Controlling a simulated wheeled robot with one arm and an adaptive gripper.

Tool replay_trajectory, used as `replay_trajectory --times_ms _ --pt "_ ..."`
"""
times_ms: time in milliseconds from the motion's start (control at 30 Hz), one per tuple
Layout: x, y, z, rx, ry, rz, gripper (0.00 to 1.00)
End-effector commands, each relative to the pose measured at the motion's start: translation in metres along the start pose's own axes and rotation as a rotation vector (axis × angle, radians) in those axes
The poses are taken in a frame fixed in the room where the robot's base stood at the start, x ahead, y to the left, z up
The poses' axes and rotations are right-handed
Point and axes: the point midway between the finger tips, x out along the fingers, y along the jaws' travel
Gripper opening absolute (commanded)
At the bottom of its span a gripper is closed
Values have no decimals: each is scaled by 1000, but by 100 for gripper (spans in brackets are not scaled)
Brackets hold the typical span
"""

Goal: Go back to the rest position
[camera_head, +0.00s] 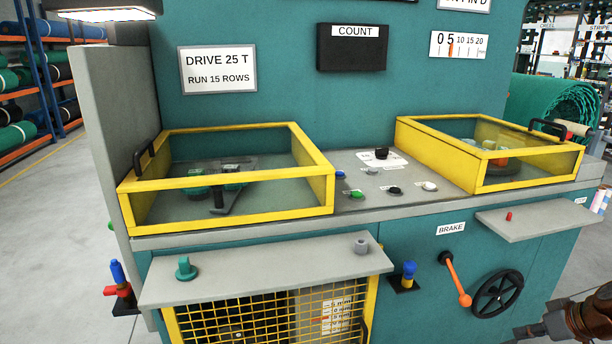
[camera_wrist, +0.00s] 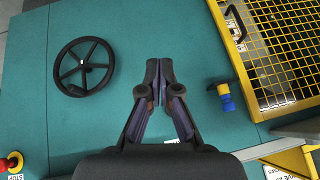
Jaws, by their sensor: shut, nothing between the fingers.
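My gripper (camera_wrist: 160,77) is shut and empty in the wrist view, its two fingertips together in front of the teal machine panel (camera_wrist: 120,25). The fingers are apart from the black handwheel (camera_wrist: 83,66) on the left and the blue-and-yellow knob (camera_wrist: 226,97) on the right. In the head view, part of my arm shows at the lower right corner, near the handwheel (camera_head: 497,293). The orange brake lever (camera_head: 457,279) hangs down to the right below its BRAKE label (camera_head: 450,228); I cannot make it out in the wrist view.
A yellow mesh guard (camera_head: 270,318) sits under a grey shelf (camera_head: 265,268). Two yellow-framed covers (camera_head: 228,183) (camera_head: 490,152) stand on the console. A small grey shelf (camera_head: 538,220) juts out above the handwheel. A red stop button (camera_wrist: 12,163) is at the wrist view's lower left.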

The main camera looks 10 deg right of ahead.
Motion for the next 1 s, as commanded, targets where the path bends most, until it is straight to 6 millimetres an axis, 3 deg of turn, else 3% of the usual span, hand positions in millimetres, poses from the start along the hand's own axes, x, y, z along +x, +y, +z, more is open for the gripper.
replay_trajectory --times_ms 167,267,367,500,700,800,1000 --pt "9 -71 -32 -65 -79 -69 0" --pt "13 -131 -44 -106 -158 -110 0" --pt "15 -192 -41 -135 -257 -141 0" --pt "10 -261 -21 -157 -395 -142 0" --pt "-7 -332 32 -151 -585 -74 0" --pt "-18 -353 60 -129 -657 -17 0" --pt "-38 -370 105 -74 -750 90 0"
